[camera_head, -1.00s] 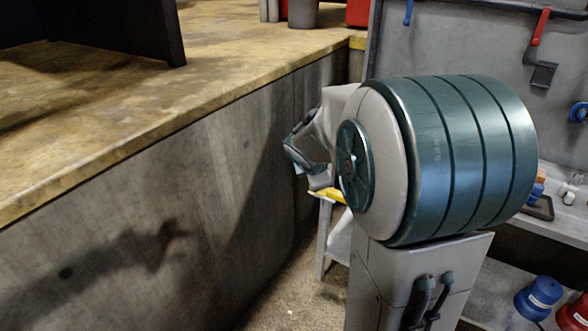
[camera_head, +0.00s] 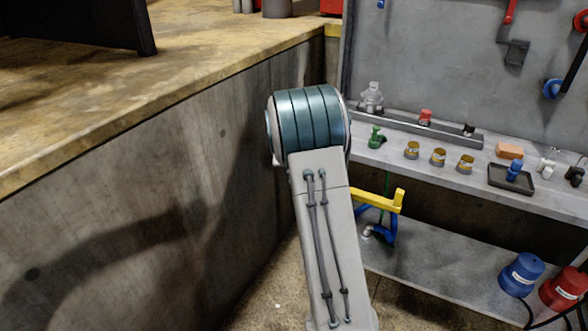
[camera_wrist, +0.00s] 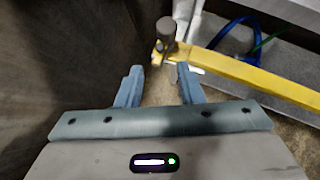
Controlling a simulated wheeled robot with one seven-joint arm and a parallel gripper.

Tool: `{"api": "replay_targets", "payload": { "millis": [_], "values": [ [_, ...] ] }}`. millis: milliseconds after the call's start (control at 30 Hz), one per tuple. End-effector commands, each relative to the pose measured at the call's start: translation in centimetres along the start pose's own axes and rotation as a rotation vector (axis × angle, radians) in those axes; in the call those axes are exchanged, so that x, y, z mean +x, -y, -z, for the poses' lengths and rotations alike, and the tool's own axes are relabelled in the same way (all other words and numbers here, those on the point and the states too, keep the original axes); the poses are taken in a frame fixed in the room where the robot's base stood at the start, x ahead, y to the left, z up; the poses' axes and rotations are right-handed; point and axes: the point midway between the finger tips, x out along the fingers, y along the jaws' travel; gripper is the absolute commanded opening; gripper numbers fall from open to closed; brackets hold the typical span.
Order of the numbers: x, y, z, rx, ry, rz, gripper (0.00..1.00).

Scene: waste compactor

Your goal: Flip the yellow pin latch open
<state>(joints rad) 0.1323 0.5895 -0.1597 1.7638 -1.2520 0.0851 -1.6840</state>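The yellow latch (camera_head: 375,199) shows in the head view as a bar with a raised end, just right of my arm and below the workbench top. In the wrist view the yellow bar (camera_wrist: 260,80) runs from the centre to the right edge, with a grey cylindrical pin (camera_wrist: 166,32) standing at its left end. My gripper (camera_wrist: 159,78) is open and empty, its two fingers apart. The pin end of the bar lies just beyond the fingertips, and I see no clear contact. My gripper is hidden behind my arm in the head view.
A concrete wall (camera_head: 130,190) stands close on the left. A workbench (camera_head: 455,165) with jars, a tray (camera_head: 510,178) and small items is on the right. A blue part (camera_head: 387,232) hangs below the yellow bar. Blue (camera_head: 522,274) and red (camera_head: 565,289) containers sit on the lower shelf.

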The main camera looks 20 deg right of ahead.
Motion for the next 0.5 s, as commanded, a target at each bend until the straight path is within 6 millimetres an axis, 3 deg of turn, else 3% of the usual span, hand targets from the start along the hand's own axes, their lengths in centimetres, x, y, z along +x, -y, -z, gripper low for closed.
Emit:
{"api": "replay_targets", "payload": {
  "millis": [233, 500],
  "values": [
    [4.3, 0.0, 0.0, 0.002, -0.001, 0.002, 0.34],
    [6.9, 0.1, 0.0, 0.001, 0.000, 0.001, 0.34]
  ]
}}
